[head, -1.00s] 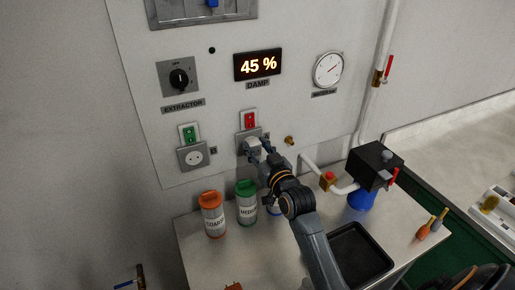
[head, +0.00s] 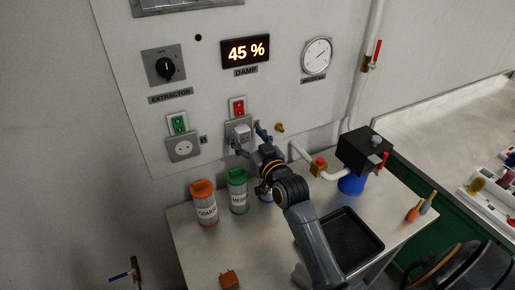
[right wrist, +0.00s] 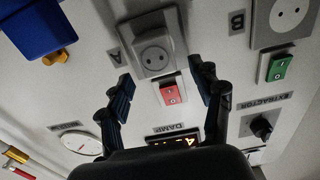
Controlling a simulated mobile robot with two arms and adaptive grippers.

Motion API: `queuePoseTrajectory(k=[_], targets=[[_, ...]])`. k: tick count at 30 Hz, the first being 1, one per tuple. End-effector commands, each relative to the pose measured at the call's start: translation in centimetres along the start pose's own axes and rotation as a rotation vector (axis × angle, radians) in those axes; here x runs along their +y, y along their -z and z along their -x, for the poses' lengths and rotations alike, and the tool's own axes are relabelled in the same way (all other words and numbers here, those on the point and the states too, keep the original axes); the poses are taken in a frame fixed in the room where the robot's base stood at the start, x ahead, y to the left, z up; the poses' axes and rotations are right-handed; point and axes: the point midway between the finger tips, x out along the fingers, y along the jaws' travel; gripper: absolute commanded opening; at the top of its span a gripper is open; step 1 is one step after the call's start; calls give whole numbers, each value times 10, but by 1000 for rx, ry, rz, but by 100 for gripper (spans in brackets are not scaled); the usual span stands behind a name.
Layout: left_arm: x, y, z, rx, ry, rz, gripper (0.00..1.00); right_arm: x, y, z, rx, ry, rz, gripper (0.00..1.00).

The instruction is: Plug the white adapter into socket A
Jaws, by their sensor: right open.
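The white adapter (head: 241,132) sits at socket A (head: 232,127) on the wall panel. In the right wrist view the adapter (right wrist: 155,55) stands out squarely from the plate of socket A (right wrist: 148,22), its round face outward, and looks seated. My right gripper (head: 250,142) is open and empty. In the right wrist view its fingers (right wrist: 165,90) are spread, with the adapter beyond the tips and apart from them. Its prongs and contact with the socket are hidden. My left gripper is not in view.
Socket B (head: 183,147) is empty, left of socket A. A red switch (head: 238,107) is just above socket A. Orange-lidded (head: 204,206) and green-lidded (head: 238,192) canisters stand below. A black tray (head: 340,243), an orange block (head: 229,280) and a black box (head: 364,150) share the table.

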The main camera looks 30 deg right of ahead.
Motion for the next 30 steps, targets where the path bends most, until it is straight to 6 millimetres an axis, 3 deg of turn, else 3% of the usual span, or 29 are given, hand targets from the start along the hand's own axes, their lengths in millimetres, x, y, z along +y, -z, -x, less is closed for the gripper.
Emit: queuePoseTrajectory(k=[9,15,30], targets=[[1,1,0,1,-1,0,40,0,-1,68,-3,0,1,65],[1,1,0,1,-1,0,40,0,-1,95,-1,0,-1,65],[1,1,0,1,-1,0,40,0,0,103,1,0,0,65]])
